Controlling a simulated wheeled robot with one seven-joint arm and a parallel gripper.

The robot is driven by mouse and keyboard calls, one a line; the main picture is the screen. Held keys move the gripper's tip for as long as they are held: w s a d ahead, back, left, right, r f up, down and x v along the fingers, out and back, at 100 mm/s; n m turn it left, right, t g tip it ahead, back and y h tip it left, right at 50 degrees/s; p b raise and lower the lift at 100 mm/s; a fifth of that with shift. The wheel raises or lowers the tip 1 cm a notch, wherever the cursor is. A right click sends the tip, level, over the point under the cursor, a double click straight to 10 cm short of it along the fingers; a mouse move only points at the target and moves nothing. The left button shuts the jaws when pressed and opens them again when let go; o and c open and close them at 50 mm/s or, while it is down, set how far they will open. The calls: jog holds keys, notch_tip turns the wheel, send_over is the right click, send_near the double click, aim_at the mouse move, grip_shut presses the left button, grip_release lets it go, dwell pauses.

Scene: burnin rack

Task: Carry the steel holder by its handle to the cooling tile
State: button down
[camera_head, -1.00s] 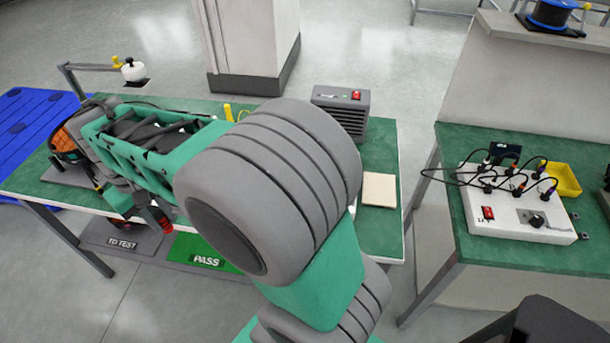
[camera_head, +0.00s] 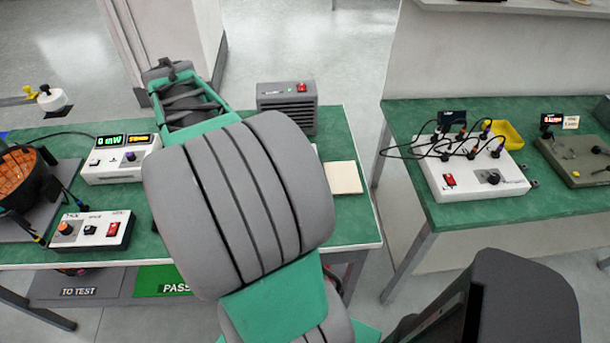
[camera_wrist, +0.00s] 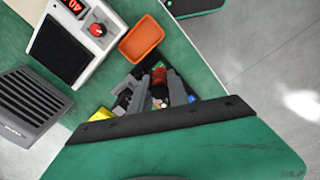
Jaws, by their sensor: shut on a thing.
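The cooling tile, a pale cream square (camera_head: 345,177), lies on the right part of the green table in the head view. My arm hides my gripper in that view. In the wrist view, my gripper (camera_wrist: 159,92) has its two grey fingers close together around a red and black upright piece (camera_wrist: 158,82), which I take to be the handle of the steel holder. The rest of the holder is mostly hidden between the fingers and the wrist edge, with small coloured bits showing around it. The tile cannot be made out in the wrist view.
A grey fan unit (camera_head: 286,106) stands behind the tile. White instrument boxes (camera_head: 120,160) and a control box (camera_head: 94,231) are on the left. An orange tray (camera_wrist: 141,39) and a box with a red display (camera_wrist: 76,35) lie near my gripper. The green table (camera_head: 352,225) is bare in front of the tile.

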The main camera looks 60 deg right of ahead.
jog(key=s+d+f+b, duration=0.1)
jog(key=s+d, duration=0.5)
jog(key=s, duration=0.6)
jog(key=s+d, duration=0.6)
jog(key=s, duration=0.5)
jog(key=d+f, duration=0.3)
jog(key=d, duration=0.1)
jog(key=s+d+f+p, duration=0.1)
jog(key=d+f, duration=0.2)
jog(key=d, duration=0.2)
jog(key=d+f+p, duration=0.1)
jog(key=d+f, duration=0.3)
jog(key=d, duration=0.1)
jog(key=shift+s, duration=0.3)
jog(key=shift+d+f, duration=0.1)
jog(key=shift+f, duration=1.6)
jog(key=shift+f, duration=0.1)
jog(key=shift+f, duration=0.15)
jog(key=c, duration=1.3)
grip_release()
jog(key=shift+o, duration=0.2)
